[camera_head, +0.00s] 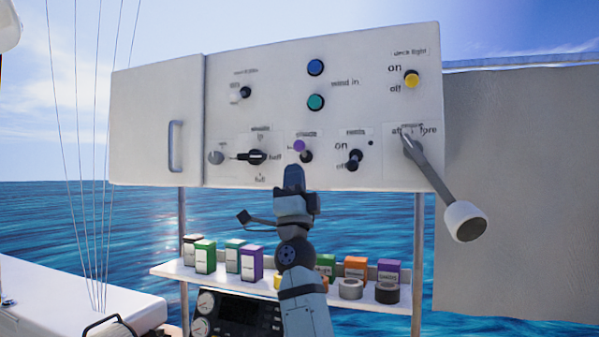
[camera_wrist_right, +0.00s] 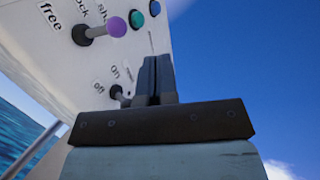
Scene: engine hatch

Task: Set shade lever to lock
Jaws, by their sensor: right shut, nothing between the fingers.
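The shade lever (camera_head: 300,147) is a short lever with a purple ball knob, low on the middle of the white panel. In the head view its knob sits up and to the left of its dark base. In the right wrist view the purple knob (camera_wrist_right: 116,27) sticks out from the panel, with "free" and a partly cut "lock" label beside its base. My right gripper (camera_head: 293,178) is shut and empty, just below the lever and apart from it. Its closed fingers (camera_wrist_right: 153,75) also show in the wrist view. My left gripper is not in view.
A black switch (camera_head: 355,159) stands right of the lever, and a black rotary knob (camera_head: 255,157) left of it. A long grey lever (camera_head: 430,175) juts out at the right. Below, a shelf (camera_head: 170,270) holds several small boxes and tape rolls.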

